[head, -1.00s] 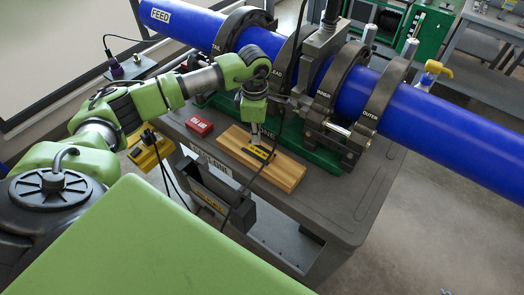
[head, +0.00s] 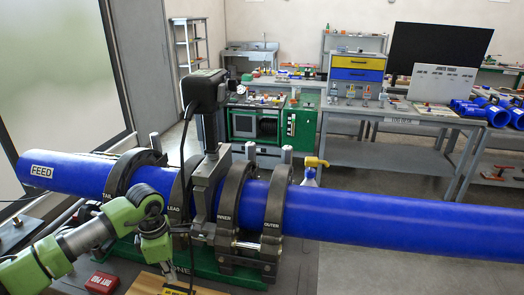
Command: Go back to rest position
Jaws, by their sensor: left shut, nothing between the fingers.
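My left arm, green and grey, comes in from the lower left of the head view. My left gripper (head: 174,279) points down in front of the clamps, low in the picture, just above a wooden block (head: 146,284). It is shut and empty. The block is cut off by the bottom edge, and a yellow and black item on it shows only in part. My right gripper is not in view.
A long blue pipe (head: 380,220) marked FEED crosses the view through several dark clamps (head: 276,210) on a green base. A red box (head: 102,283) lies left of the block. A black cable hangs close by my gripper. Workbenches (head: 390,155) stand behind, across open floor.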

